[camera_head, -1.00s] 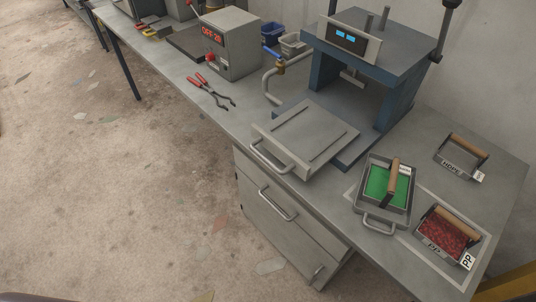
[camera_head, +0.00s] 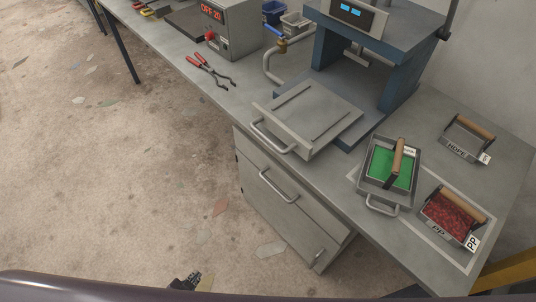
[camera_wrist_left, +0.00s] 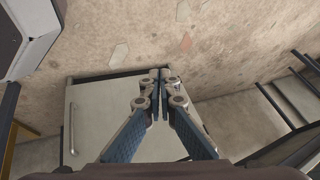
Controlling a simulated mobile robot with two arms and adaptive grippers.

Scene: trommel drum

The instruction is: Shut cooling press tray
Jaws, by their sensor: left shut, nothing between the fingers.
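The cooling press tray (camera_head: 307,112) is a flat grey plate with a bar handle (camera_head: 270,138) on its front. It sticks out from the blue press (camera_head: 397,84) toward the bench's front edge. My left gripper (camera_head: 189,282) shows as a small dark tip at the bottom of the head view, over the floor, well apart from the tray. In the left wrist view its fingers (camera_wrist_left: 160,76) are together with nothing between them. The tray cannot be made out in that view. My right gripper is not in view.
Below the tray is a cabinet with a handle (camera_head: 279,187). Trays with green material (camera_head: 371,186) and red material (camera_head: 428,216), and an HDPE tray (camera_head: 462,151), stand at right. Red-handled tongs (camera_head: 211,72) lie at left. The floor in front is open.

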